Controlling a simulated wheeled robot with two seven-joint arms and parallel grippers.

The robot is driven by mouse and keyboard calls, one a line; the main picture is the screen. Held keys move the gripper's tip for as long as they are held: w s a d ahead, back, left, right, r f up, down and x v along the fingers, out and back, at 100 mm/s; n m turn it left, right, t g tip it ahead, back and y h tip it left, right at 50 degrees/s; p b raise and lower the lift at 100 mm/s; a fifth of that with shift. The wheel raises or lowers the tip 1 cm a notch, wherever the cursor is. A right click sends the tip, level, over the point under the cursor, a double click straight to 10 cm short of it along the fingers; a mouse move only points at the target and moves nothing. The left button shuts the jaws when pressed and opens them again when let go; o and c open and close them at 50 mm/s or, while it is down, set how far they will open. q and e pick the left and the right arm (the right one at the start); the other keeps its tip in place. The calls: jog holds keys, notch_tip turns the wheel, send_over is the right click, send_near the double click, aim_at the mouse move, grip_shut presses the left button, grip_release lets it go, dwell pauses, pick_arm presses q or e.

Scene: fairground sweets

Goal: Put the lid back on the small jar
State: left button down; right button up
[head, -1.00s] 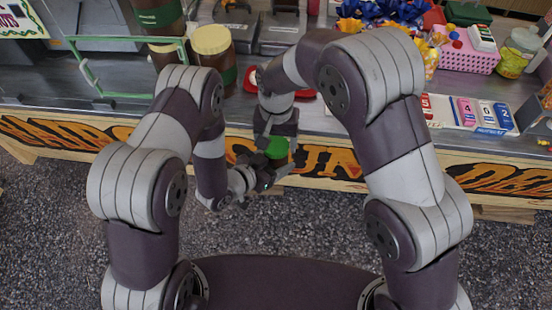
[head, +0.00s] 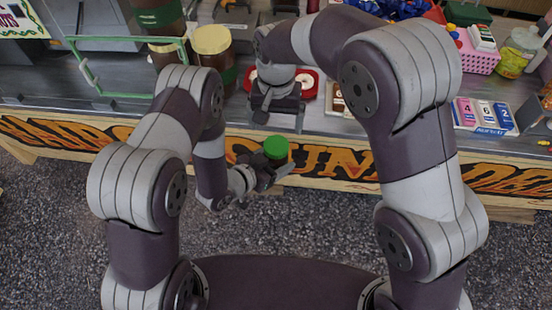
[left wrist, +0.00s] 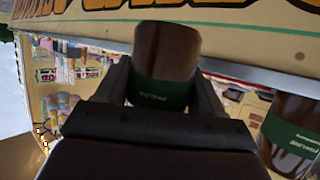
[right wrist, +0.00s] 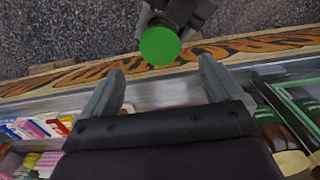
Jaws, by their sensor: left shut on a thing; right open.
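The small jar (left wrist: 165,62), dark brown with a green label, is held between the fingers of my left gripper (head: 268,172), in front of the counter. The round green lid (head: 275,147) sits on top of the jar; it also shows from above in the right wrist view (right wrist: 159,46). I cannot tell whether it is fully seated. My right gripper (head: 280,118) is open and empty, apart from the lid, by the counter's front edge. In the right wrist view its spread fingers (right wrist: 160,70) have nothing between them, and the lid lies beyond them.
Red dishes (head: 308,82) are behind my right gripper. Number cards (head: 485,115) and a pink basket (head: 480,60) are at the right. Gravel floor is clear.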

jog(key=shift+w+d+r, duration=0.1)
jog(key=shift+w+d, duration=0.05)
jog(key=shift+d, duration=0.15)
jog(key=s+d+r+m, duration=0.1)
jog(key=d+r+m, duration=0.2)
jog(key=d, duration=1)
jog(key=s+d+f+n+t, duration=0.1)
jog(key=s+d+f+n, duration=0.2)
jog(key=s+d, duration=0.6)
jog(key=s+f, duration=0.2)
jog(key=s, duration=0.1)
jog(key=shift+s+f+n, duration=0.2)
jog(key=shift+s+n, duration=0.1)
